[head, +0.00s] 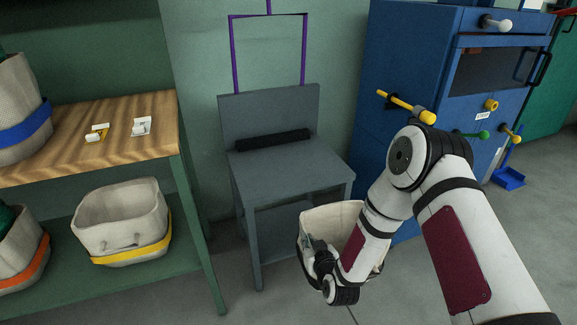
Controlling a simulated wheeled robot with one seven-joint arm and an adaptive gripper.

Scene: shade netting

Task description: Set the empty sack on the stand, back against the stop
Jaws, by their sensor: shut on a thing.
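The empty sack (332,218) is cream coloured with an open top, and it hangs in front of the right side of the stand, lower than the stand's top. My gripper (316,252) is shut on the sack at its near left side; my wrist and forearm hide much of it. The stand (285,172) is a grey table-like frame with a bare flat top and an upright back panel (268,108). A black bar (273,140), which looks like the stop, lies along the rear of the top.
A wooden-topped bench (110,165) at left holds two small fittings and a blue-banded sack (20,115). Its lower shelf bears a yellow-banded sack (122,220) and an orange-banded one (22,250). A blue cabinet (400,60) with protruding yellow handles stands close at right.

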